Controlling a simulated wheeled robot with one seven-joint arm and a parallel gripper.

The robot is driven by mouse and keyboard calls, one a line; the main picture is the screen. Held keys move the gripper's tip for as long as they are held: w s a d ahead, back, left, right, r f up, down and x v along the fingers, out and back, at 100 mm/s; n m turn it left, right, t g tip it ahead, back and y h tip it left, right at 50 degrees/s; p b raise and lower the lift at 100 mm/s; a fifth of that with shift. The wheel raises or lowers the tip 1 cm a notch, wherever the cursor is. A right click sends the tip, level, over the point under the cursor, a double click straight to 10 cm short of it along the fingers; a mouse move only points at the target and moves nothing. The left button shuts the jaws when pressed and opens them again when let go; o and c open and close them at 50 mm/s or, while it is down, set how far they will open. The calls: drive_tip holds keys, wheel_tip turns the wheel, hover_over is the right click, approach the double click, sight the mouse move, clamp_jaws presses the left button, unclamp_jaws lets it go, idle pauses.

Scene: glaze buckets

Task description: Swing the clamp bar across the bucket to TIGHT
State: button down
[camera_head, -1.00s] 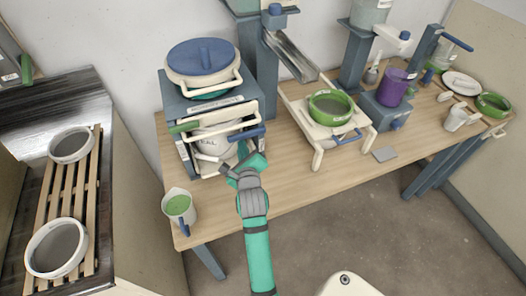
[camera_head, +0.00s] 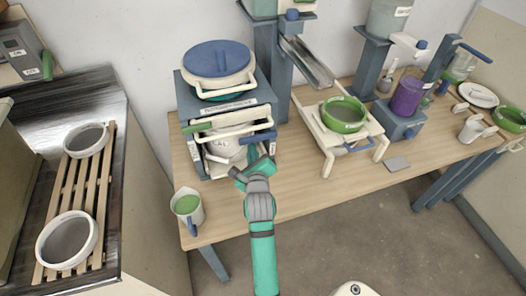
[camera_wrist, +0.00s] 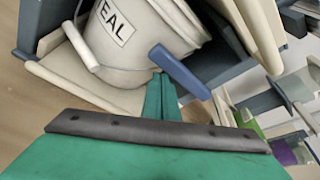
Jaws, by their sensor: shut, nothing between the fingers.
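The pale bucket (camera_head: 224,146) with a TEAL label (camera_wrist: 113,22) stands inside the blue-grey frame (camera_head: 268,93) at the left end of the table. A blue-ended bar (camera_head: 262,136) lies across the front of the frame, above the bucket. In the wrist view a blue handle (camera_wrist: 180,71) slants in front of the bucket's right side. My gripper (camera_head: 250,168) is shut and empty, low in front of the bucket. In the wrist view its fingertips (camera_wrist: 161,82) are close to the blue handle; I cannot tell whether they touch. No TIGHT mark is readable.
A blue-lidded pot (camera_head: 217,62) sits on top of the frame. A jug of green glaze (camera_head: 188,207) stands at the table's front left corner. A green bowl (camera_head: 344,114) rests on a cream stand to the right. Bare tabletop lies between.

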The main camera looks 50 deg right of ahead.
drive_tip(key=f, duration=0.3)
drive_tip(key=shift+s+a, duration=0.15)
drive_tip(key=shift+s, duration=0.25)
drive_tip(key=s+d+v, duration=0.1)
drive_tip(key=v, duration=0.8)
drive_tip(key=shift+s+d+r, duration=0.15)
drive_tip(key=shift+s+d, duration=0.05)
drive_tip(key=shift+d, duration=0.1)
drive_tip(key=shift+w, duration=0.1)
